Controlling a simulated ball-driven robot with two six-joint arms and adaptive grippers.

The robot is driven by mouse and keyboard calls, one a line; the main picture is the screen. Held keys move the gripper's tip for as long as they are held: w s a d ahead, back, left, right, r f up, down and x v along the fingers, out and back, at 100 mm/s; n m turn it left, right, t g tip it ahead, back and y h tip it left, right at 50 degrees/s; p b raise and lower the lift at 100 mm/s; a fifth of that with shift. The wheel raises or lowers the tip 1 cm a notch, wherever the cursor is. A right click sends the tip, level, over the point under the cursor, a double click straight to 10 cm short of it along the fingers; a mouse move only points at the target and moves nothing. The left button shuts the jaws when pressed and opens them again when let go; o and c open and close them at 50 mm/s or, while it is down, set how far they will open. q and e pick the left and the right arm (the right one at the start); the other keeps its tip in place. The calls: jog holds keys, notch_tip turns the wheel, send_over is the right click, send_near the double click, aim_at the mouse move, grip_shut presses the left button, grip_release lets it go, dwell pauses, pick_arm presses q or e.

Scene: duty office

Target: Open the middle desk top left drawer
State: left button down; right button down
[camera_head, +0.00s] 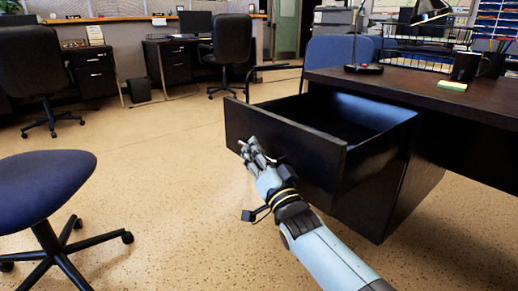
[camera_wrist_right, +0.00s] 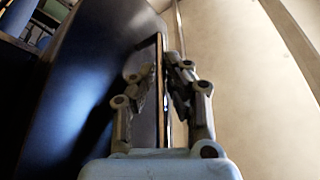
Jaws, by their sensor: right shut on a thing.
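The dark top drawer (camera_head: 295,143) of the desk stands well open, and I can see into its empty-looking inside. My right gripper (camera_head: 254,154) is at the outer face of the drawer front, shut on the drawer handle, which is mostly hidden by the fingers. The desk top (camera_head: 430,88) is dark brown and lies above and behind the drawer. My left gripper is not in view.
A blue stool (camera_head: 45,188) stands at the left front. A lamp base (camera_head: 363,68), a dark mug (camera_head: 466,67) and a yellow-green notepad (camera_head: 453,86) are on the desk. A blue chair (camera_head: 340,49) is behind it. The floor (camera_head: 170,150) left of the drawer is clear.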

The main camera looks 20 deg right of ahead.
jog(key=shift+f, duration=0.1)
jog(key=c, duration=1.7)
grip_release()
jog(key=shift+o, duration=0.2)
jog(key=v, duration=1.2)
